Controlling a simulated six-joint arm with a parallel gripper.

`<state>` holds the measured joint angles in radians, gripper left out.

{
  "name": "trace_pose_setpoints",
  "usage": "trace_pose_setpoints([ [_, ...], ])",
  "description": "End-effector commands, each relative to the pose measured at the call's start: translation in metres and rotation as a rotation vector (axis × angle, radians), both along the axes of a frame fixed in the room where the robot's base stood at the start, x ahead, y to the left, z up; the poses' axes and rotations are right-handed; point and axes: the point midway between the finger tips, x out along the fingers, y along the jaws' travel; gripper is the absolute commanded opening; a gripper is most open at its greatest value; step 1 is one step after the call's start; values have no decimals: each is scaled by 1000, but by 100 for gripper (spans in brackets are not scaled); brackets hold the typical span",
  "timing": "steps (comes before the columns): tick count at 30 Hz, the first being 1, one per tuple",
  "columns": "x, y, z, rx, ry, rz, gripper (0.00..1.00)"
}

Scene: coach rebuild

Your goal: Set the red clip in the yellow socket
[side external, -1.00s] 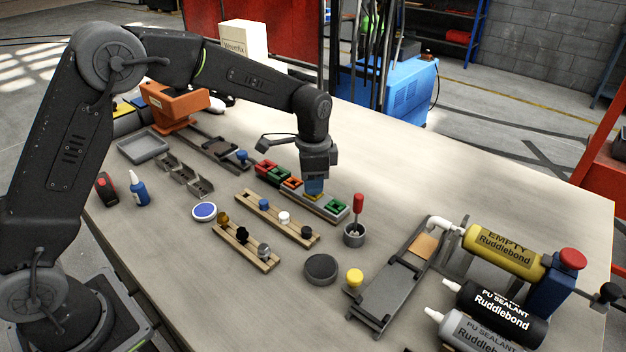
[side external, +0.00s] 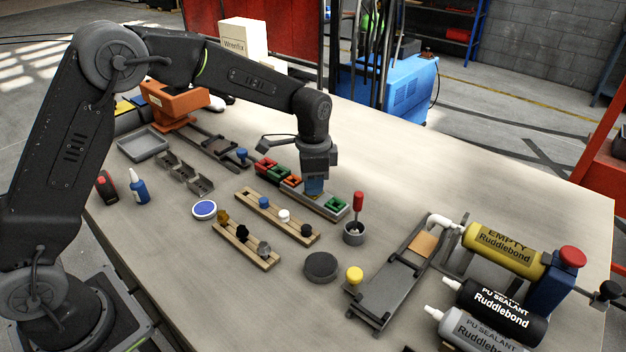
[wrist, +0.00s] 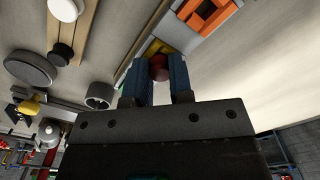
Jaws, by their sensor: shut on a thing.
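My gripper (side external: 314,190) points down over the row of coloured sockets, between the orange and green ones. In the wrist view its two blue fingers (wrist: 160,80) are shut on the red clip (wrist: 159,66), a dark red rounded piece. The yellow socket (wrist: 154,47) shows just beyond the clip, partly covered by the clip and fingers. In the side view the fingers hide the clip and most of the yellow socket. I cannot tell whether the clip touches the socket or sits inside it.
The orange socket (side external: 292,182) and a green socket (side external: 337,203) flank the fingers closely. A grey cup (side external: 354,235) with a red-handled tool stands right of the row. Wooden rails (side external: 280,218) with several knobs lie in front. The table behind the row is clear.

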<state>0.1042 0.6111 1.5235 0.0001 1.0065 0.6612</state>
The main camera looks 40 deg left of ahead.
Motion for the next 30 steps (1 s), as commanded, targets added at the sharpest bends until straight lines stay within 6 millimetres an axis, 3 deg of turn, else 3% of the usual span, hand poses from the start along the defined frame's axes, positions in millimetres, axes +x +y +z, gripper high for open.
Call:
trace_pose_setpoints([
  [10, 0, 0, -1, 0, 0, 0, 0],
  [11, 0, 0, -1, 0, 0, 0, 22],
  [12, 0, 0, -1, 0, 0, 0, 25],
  [20, 0, 0, -1, 0, 0, 0, 50],
  [25, 0, 0, -1, 0, 0, 0, 51],
  [30, 0, 0, -1, 0, 0, 0, 68],
])
